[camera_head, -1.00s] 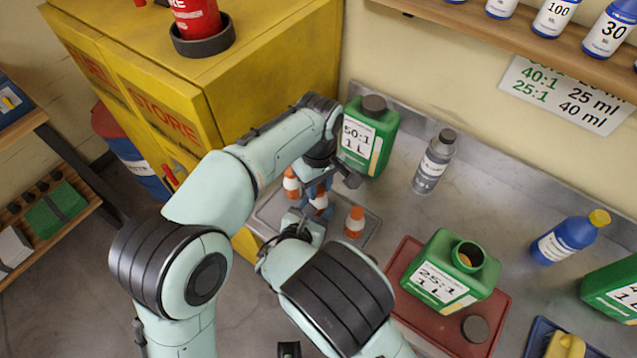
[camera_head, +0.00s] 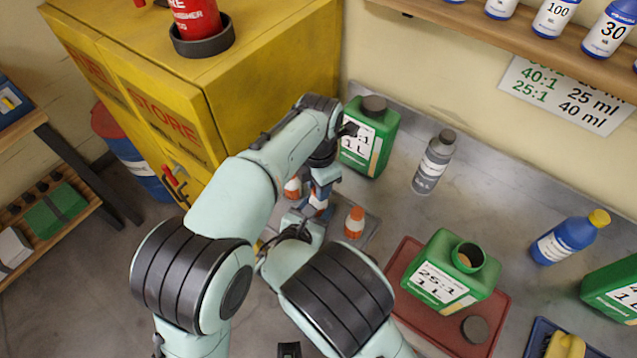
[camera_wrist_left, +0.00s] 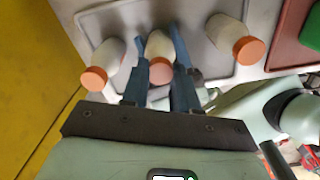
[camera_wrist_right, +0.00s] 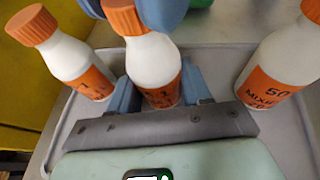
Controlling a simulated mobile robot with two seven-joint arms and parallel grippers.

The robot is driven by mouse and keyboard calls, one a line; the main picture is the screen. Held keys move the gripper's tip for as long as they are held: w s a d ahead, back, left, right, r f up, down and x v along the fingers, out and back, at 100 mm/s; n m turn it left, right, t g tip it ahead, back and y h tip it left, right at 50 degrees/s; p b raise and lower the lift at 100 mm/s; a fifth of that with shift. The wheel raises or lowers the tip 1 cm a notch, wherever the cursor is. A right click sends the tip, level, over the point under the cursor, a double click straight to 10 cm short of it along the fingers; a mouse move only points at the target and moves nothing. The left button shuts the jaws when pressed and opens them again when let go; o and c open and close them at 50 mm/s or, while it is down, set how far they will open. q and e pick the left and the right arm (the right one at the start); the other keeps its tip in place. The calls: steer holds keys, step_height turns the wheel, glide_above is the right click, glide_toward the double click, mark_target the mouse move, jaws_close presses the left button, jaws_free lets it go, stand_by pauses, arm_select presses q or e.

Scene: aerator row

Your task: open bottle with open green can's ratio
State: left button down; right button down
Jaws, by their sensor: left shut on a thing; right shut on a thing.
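Several white bottles with orange caps and labels stand on a grey tray (camera_wrist_right: 222,150). My right gripper (camera_wrist_right: 158,92) is shut on the body of the middle bottle (camera_wrist_right: 150,62), whose label is only partly readable. My left gripper (camera_wrist_left: 162,66) comes from above and is shut on that bottle's orange cap (camera_wrist_left: 160,72); the cap appears still on the bottle. In the right wrist view, the right bottle (camera_wrist_right: 282,65) shows "50" on its label; the left bottle's (camera_wrist_right: 68,55) label cannot be read. The open green can (camera_head: 433,280) reads 25:1.
The open can and its dark cap (camera_head: 475,328) are on a red tray (camera_head: 455,345). A capped green 50:1 can (camera_head: 385,150) and a grey bottle (camera_head: 433,165) stand behind. A yellow cabinet (camera_head: 270,70) is close on the left. A ratio sign (camera_head: 560,95) hangs on the wall.

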arm_select(q)
steer(key=shift+r, duration=0.2)
stand_by(0.3)
steer(key=shift+r, duration=0.95)
steer(key=shift+r, duration=2)
arm_select(e)
steer(key=shift+c, duration=2.2)
jaws_free()
